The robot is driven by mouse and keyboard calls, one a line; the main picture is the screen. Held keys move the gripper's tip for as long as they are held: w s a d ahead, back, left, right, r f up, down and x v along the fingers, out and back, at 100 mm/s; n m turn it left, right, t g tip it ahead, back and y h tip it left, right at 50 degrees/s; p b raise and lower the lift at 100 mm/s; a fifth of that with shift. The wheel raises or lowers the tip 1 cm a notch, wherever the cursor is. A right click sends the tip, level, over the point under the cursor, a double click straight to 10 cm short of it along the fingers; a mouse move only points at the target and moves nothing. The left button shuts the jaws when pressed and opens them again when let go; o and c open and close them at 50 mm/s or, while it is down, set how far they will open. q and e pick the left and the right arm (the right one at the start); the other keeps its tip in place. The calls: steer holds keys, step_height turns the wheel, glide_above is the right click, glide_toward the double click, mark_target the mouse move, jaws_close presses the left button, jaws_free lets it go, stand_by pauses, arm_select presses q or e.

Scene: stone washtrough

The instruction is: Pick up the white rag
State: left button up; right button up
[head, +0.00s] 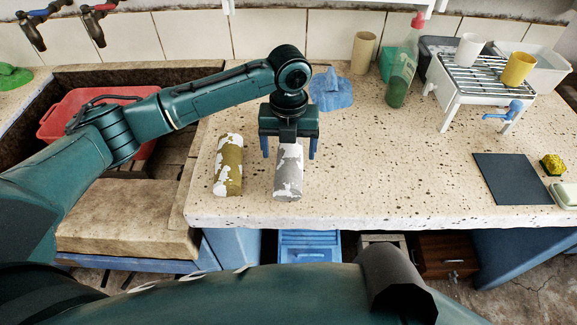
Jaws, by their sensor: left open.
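My left gripper (289,152) points down over the counter, open, its two blue fingertips on either side of the far part of a grey-and-white patched roll (289,180). The roll lies lengthwise toward me; its far end is hidden under the gripper. I cannot tell whether the fingers touch it. This roll is the palest cloth-like thing near the gripper, but I cannot tell for sure that it is the white rag. A similar olive-and-white roll (229,168) lies to its left, apart from it. My right gripper is not in view.
A crumpled blue cloth (331,92) lies behind the gripper. A green-and-red bottle (404,70) and a white rack (447,95) with cups stand back right. A dark mat (512,180) lies right. The stone trough (120,215) is left. The counter's middle is clear.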

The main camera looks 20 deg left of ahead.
mark_target(288, 160)
arm_select(q)
steer(key=f, duration=0.5)
steer(key=shift+s+f, duration=0.1)
steer(key=shift+s, duration=0.1)
steer(key=c, duration=1.2)
